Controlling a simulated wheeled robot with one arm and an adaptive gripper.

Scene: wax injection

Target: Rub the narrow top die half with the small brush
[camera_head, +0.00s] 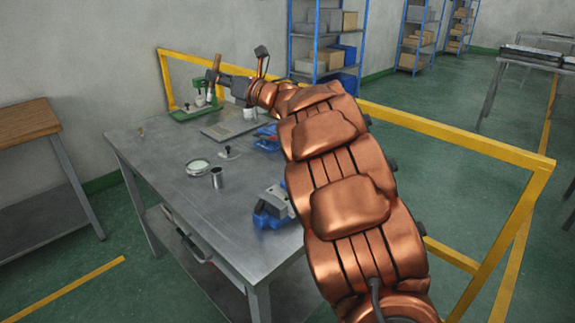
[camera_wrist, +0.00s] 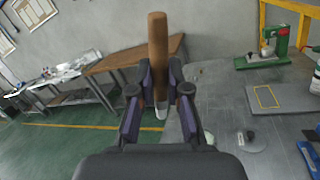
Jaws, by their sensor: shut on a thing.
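My gripper (camera_head: 224,83) is raised above the far left part of the steel table (camera_head: 150,165). It is shut on the small brush (camera_head: 214,67), which has a brown wooden handle. In the wrist view the brush (camera_wrist: 158,50) stands upright between the fingers of my gripper (camera_wrist: 159,90), with a pale tip showing below them. The brush is held clear of the table. I cannot make out the narrow top die half for certain. Two blue items lie on the table, a blue fixture (camera_head: 268,137) and a blue and grey vise-like device (camera_head: 272,207), partly hidden by my arm.
A green press (camera_head: 195,110) stands at the table's back. A grey plate (camera_head: 222,130) lies before it, with a pale cup (camera_head: 250,112) nearby. A round dish (camera_head: 197,167), metal cup (camera_head: 217,178) and black-knobbed piece (camera_head: 229,154) stand mid-table. A yellow rail (camera_head: 450,132) runs behind.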

